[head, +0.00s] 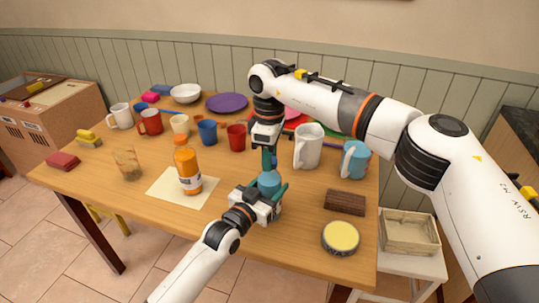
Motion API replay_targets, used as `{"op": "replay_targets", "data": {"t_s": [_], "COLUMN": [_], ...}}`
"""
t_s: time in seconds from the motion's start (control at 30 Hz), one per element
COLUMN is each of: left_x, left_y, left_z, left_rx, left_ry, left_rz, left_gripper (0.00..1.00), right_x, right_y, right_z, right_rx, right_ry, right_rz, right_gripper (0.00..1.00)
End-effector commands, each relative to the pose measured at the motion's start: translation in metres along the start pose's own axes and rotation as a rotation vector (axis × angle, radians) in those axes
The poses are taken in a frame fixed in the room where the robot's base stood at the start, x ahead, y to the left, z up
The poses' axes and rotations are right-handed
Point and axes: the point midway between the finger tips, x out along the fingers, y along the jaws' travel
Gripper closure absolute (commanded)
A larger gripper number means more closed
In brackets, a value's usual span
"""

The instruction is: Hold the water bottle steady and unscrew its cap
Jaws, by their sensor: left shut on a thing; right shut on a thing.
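The blue water bottle (268,182) stands on the wooden table at the middle right, mostly hidden by my grippers. My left gripper (270,189) reaches in from the bottom and is shut around the bottle's body, one teal finger on each side. My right gripper (268,162) points straight down above the bottle and is shut at its top. The cap lies between the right fingers and is largely hidden, so I cannot tell whether it is still seated on the neck.
An orange bottle (187,168) stands on a cream sheet (163,190) to the left. A white pitcher (308,147), blue mug (355,160), brown block (345,202) and yellow-topped tin (340,237) are on the right. Several mugs stand behind.

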Motion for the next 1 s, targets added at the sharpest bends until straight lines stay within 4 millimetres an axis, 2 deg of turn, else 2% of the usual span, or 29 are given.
{"op": "replay_targets", "data": {"t_s": [0.17, 1.0], "left_x": [-0.0002, -0.0003], "left_y": [0.0001, -0.0001], "left_z": [-0.0007, -0.0008], "left_rx": [0.001, 0.001], "left_ry": [0.001, 0.001], "left_rz": [0.0, 0.0], "left_gripper": [1.0, 1.0], "right_x": [-0.0005, -0.002], "right_y": [-0.0008, -0.001], "right_z": [-0.0002, 0.0002], "right_rx": [-0.291, -2.124], "right_ry": [0.0, 0.003], "right_rz": [-0.002, -0.002], "right_gripper": [0.94, 0.94]}}
